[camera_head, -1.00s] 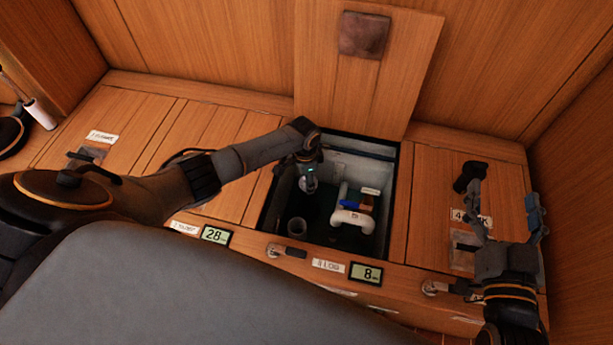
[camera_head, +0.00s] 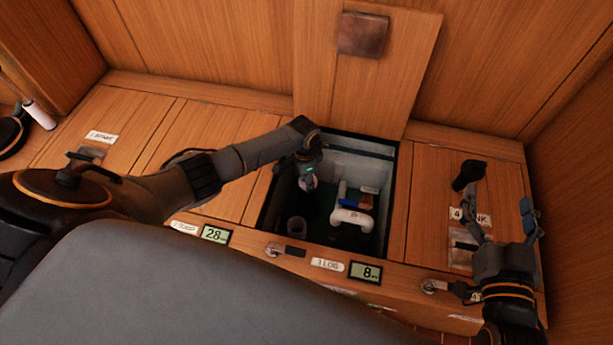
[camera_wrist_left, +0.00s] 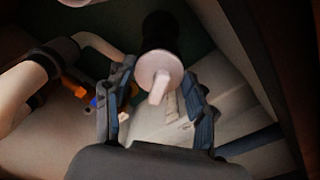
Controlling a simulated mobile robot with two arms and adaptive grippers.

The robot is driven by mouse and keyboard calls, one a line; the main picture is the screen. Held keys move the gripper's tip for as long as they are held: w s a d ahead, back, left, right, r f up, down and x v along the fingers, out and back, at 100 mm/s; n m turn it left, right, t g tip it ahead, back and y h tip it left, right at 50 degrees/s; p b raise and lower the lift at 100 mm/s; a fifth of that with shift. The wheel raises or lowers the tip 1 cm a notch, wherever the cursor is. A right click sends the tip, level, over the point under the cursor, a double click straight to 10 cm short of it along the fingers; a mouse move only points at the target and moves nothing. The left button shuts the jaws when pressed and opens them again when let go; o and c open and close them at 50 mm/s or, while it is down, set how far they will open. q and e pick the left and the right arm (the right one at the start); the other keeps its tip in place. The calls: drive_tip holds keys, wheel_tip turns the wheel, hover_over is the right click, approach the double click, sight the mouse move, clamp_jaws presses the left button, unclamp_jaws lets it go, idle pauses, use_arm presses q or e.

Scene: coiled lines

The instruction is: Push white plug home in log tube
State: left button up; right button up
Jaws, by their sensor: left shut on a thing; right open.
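The white plug (camera_wrist_left: 159,72) shows in the left wrist view as a pale disc with a tab facing the camera. It sits between the fingers of my left gripper (camera_wrist_left: 161,92), which is shut on it. A dark cylinder (camera_wrist_left: 160,32) lies in line behind the disc; I cannot tell whether it is plug or tube. In the head view my left gripper (camera_head: 307,181) reaches down into the open bilge, and the plug is hardly visible there. The grey log tube (camera_head: 297,227) stands upright below and slightly nearer. My right gripper (camera_head: 501,208) is open and empty over the right panel.
White pipework (camera_head: 351,218) with a blue handle stands right of the log tube. The opening's walls are close around it. A raised wooden lid (camera_head: 365,85) stands behind.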

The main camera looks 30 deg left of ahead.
idle(0.4)
use_arm(q)
drive_tip(key=o, duration=1.5)
drive_tip(key=o, duration=0.4)
drive_tip(key=shift+c, duration=0.2)
